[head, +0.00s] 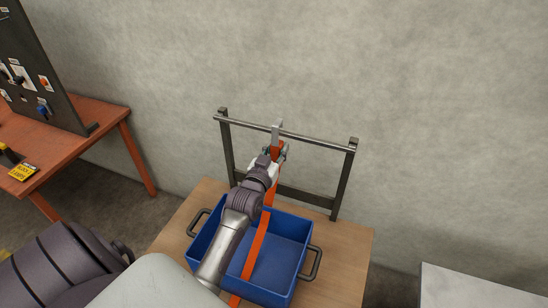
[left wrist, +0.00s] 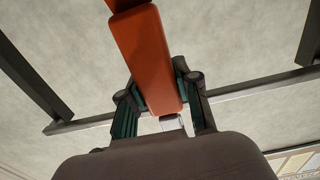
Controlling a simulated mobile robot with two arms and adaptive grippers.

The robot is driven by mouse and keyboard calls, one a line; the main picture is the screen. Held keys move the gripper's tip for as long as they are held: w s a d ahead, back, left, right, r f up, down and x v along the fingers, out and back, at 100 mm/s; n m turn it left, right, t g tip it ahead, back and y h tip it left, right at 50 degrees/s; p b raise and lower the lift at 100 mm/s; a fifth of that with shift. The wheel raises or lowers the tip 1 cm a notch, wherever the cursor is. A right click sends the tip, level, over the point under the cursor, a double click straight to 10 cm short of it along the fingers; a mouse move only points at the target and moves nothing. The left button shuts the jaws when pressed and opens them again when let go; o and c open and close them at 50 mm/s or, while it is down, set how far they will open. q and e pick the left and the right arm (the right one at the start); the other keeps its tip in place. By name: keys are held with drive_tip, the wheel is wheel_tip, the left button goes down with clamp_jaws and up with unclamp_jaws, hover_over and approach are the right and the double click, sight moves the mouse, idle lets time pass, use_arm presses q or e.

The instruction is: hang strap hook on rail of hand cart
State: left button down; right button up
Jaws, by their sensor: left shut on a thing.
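The hand cart has a wooden deck (head: 345,262) and a dark upright frame whose metal rail (head: 320,142) runs across the top. The strap hook has a pale metal hook (head: 276,128) and an orange strap (head: 257,245). My left gripper (head: 275,152) is shut on the orange part just below the hook. The hook overlaps the rail near its middle, its tip above the rail; I cannot tell if it is seated over the bar. In the left wrist view, the fingers (left wrist: 160,98) flank the orange strap (left wrist: 143,55), with a bit of pale metal (left wrist: 172,123) beyond. My right gripper is out of view.
A blue bin (head: 288,245) with dark side handles sits on the deck under my left arm, and the strap trails across it. An orange table (head: 95,120) with a dark tool board stands left. A pale surface (head: 465,290) is at lower right. The wall is close behind the rail.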

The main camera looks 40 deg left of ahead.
sight(278, 154)
use_arm(q)
drive_tip(key=shift+b+x, duration=0.65)
drive_tip(key=shift+x, duration=0.45)
drive_tip(key=shift+f+b, duration=0.8)
drive_tip(key=shift+f, duration=0.55)
drive_tip(key=c, duration=0.7)
unclamp_jaws()
drive_tip(key=shift+c, duration=0.2)
drive_tip(key=shift+f, duration=0.1)
drive_tip(key=shift+s, duration=0.15)
drive_tip(key=shift+s+d, duration=0.1)
drive_tip(key=shift+s, duration=0.2)
drive_tip(key=v, duration=1.1)
